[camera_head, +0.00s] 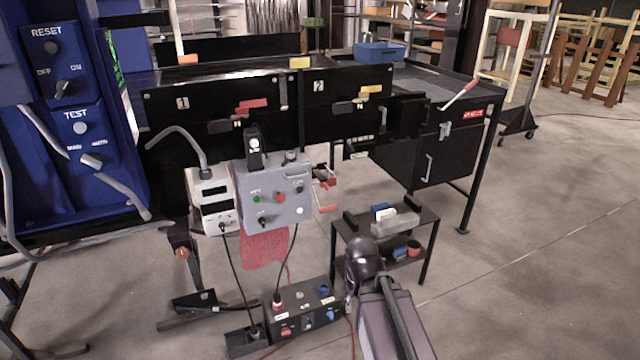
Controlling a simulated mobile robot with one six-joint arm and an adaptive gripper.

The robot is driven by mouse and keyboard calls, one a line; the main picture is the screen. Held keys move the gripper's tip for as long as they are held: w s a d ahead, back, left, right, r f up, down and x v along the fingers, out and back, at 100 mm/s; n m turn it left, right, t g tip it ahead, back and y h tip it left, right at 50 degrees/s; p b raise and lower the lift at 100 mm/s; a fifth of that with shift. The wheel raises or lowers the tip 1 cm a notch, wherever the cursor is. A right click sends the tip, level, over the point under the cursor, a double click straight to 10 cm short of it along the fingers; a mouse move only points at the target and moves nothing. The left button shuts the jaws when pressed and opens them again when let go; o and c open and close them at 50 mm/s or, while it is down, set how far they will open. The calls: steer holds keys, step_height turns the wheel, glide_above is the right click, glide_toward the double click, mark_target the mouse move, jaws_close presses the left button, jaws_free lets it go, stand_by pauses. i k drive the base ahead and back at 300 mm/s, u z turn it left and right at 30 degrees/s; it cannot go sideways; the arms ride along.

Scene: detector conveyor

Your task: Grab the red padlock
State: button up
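I cannot pick out the red padlock for certain; the candidates are small. A red item (414,248) sits on the lower shelf of the small black rack, at its right side. Small red pieces (326,182) also hang at the right side of the grey control box, too small to identify. Part of my arm rises from the bottom edge, in front of the rack's left side, and hides part of it. My gripper is not visible, so its opening and its distance from these red things cannot be seen.
The small black rack (432,217) holds a white-and-blue item and a grey block on top. The grey control box (272,197) hangs on the black conveyor. A black switch box (305,312) with cables lies on the floor.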

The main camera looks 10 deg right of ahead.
mark_target(331, 180)
steer(key=z, duration=0.1)
steer(key=i, duration=0.95)
steer(key=u, duration=1)
steer(key=k, duration=0.1)
steer(key=z, duration=2.95)
